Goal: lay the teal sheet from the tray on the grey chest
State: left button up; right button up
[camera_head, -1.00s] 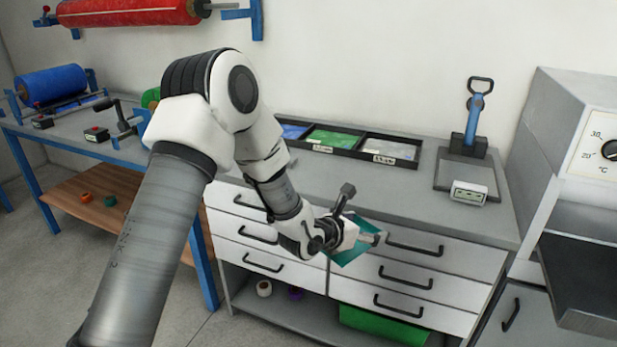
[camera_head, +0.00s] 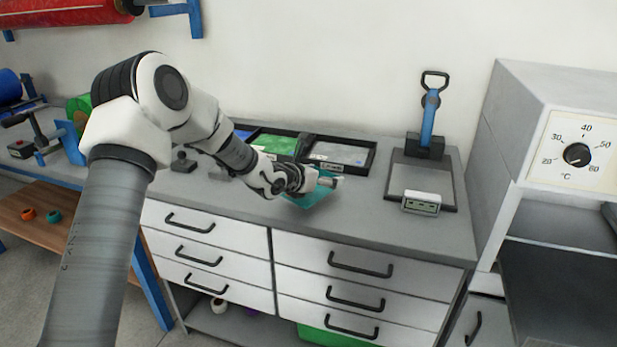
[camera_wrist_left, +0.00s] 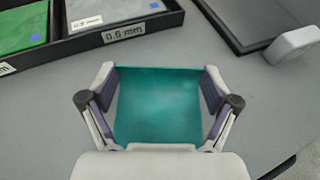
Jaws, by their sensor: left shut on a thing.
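The teal sheet (camera_head: 312,196) is gripped by my left gripper (camera_head: 333,183). The sheet is over the front part of the top of the grey chest (camera_head: 380,224), in front of the tray. I cannot tell whether it touches the top. The black tray (camera_head: 372,160) stands at the back of the chest and holds green and greyish sheets, with some blue at the left, partly hidden by my arm. My right gripper is not in view.
A flat plate with a blue-handled lever tool (camera_head: 429,122) and a small display box (camera_head: 421,203) stand right of the tray. A grey oven-like unit with a dial (camera_head: 577,154) is at the far right. The chest top (camera_wrist_left: 45,110) around the sheet is clear.

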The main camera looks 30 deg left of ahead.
aim_at(316, 168)
pick_arm(q)
jog(key=w+a, duration=0.2)
jog(key=a, duration=0.1)
jog(key=shift+w+a+f+p, duration=0.1)
jog(key=shift+w+a+p, duration=0.05)
jog(key=shift+a+p, duration=0.2)
jog(key=shift+w+a+f, duration=0.1)
jog(key=shift+a+f, duration=0.1)
jog(key=shift+a, duration=0.05)
notch_tip(316, 168, down, 3)
jog(key=shift+f, duration=0.2)
jog(key=shift+f+b, duration=0.15)
jog(key=shift+b, duration=0.2)
jog(key=o, duration=0.7)
